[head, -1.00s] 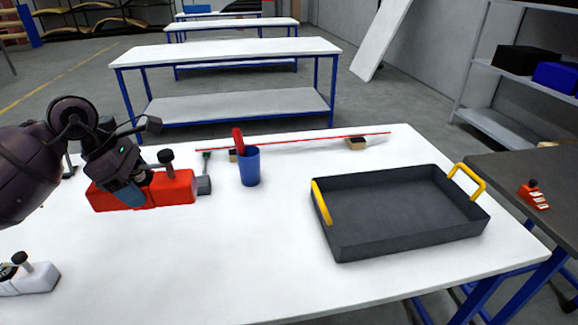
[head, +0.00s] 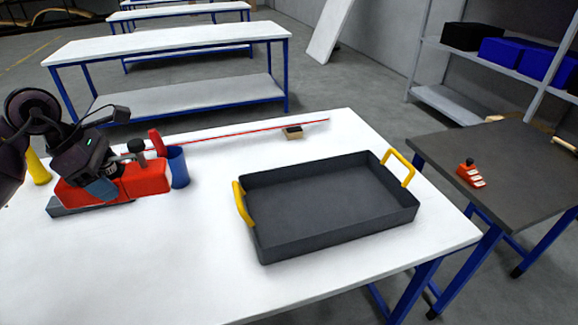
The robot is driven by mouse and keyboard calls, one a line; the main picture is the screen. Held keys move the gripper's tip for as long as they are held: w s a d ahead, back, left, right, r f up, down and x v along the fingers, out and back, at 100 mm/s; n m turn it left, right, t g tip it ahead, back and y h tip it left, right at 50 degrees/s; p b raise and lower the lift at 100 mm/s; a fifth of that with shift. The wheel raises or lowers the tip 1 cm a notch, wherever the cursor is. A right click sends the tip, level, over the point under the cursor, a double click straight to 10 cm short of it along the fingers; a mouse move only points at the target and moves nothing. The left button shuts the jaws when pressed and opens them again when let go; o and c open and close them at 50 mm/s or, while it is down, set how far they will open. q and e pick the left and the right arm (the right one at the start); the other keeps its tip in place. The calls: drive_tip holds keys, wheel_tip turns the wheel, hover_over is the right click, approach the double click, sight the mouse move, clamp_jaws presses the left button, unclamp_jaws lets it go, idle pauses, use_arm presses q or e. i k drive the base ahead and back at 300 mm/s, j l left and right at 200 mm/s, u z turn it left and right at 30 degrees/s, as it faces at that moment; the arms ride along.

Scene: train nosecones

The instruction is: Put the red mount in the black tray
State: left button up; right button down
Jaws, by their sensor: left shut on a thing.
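The red mount (head: 146,180) is a long red block with a black knob on top, at the left of the white table. My left gripper (head: 101,187) is shut on it from above. A flat dark grey shape shows just under the mount's lower left edge; I cannot tell how far the mount is above the table. The black tray (head: 326,232) stands on the table to the right, empty, with a yellow handle at each end. The mount is apart from it. My right gripper is not in view.
A blue cup (head: 179,168) stands right beside the mount. A thin red rod (head: 240,132) lies behind, near a small wooden block (head: 293,133). A yellow object (head: 38,168) is at far left. A dark side table (head: 500,150) holds a small red part (head: 469,174). Table in front is clear.

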sight(316, 193)
drive_tip(key=i+l, duration=0.1)
drive_tip(key=l, duration=0.3)
drive_tip(key=i+l, duration=0.15)
drive_tip(key=l, duration=0.25)
drive_tip(key=i+l, duration=0.1)
drive_tip(key=l, duration=0.25)
drive_tip(key=i+l, duration=0.15)
drive_tip(key=l, duration=0.25)
drive_tip(key=i+l, duration=0.1)
drive_tip(key=l, duration=0.3)
